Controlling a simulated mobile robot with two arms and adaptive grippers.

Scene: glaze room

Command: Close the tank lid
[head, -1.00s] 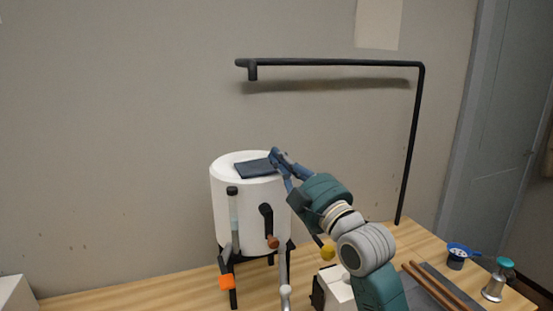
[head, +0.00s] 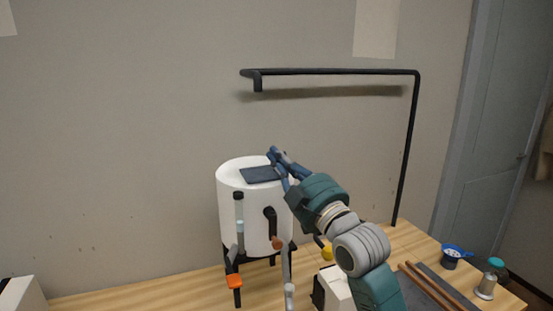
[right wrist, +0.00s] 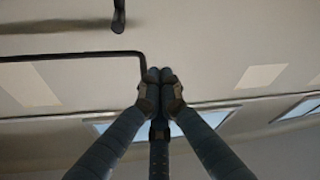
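The white cylindrical tank (head: 255,215) stands on dark legs on the wooden table in the head view. Its dark blue lid panel (head: 260,175) appears to lie flat on the tank's top, with no visible gap. My right gripper (head: 274,155) is at the right side of the lid, just above the tank top; I cannot tell whether it touches the lid. In the right wrist view the fingertips of my right gripper (right wrist: 158,75) are together with nothing visible between them. The lid is not in that view. My left gripper is not in view.
A dark overhead pipe (head: 335,72) spans above the tank. On the table (head: 130,295) to the right are wooden rods (head: 435,287), a blue-rimmed cup (head: 451,256) and a metal container with a teal top (head: 487,282). The table's left part is mostly clear.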

